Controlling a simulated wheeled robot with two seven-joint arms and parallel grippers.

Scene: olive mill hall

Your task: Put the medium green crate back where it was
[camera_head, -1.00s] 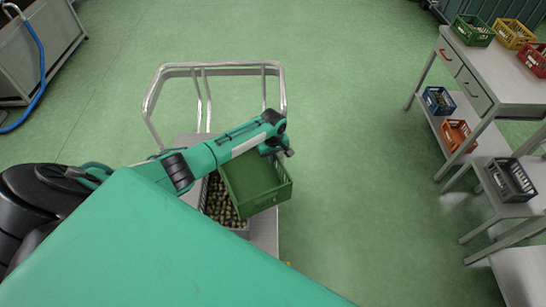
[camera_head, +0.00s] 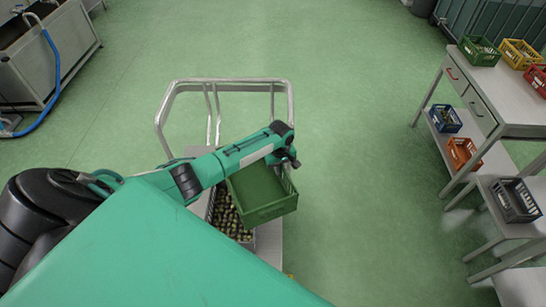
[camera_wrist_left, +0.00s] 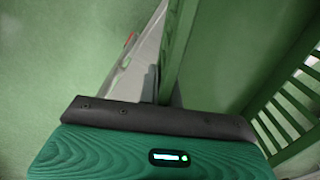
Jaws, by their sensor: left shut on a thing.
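The green crate (camera_head: 264,208), seemingly empty, is tilted in the head view, over the right part of a metal trolley (camera_head: 268,240). My left gripper (camera_head: 287,158) is shut on its far edge; the arm partly hides the crate, and the fingertips are hard to make out. In the left wrist view the crate's wall (camera_wrist_left: 230,55) and slatted side (camera_wrist_left: 290,105) fill the right side. I cannot tell whether the crate touches what is below it. My right gripper is not in view.
A grey crate of olives (camera_head: 226,215) sits on the trolley beside the green crate. At right, a table (camera_head: 508,95) carries another green crate (camera_head: 479,50), a yellow crate (camera_head: 518,54) and a red one (camera_head: 538,78). Blue and orange crates are on its lower shelf. Mid-floor is clear.

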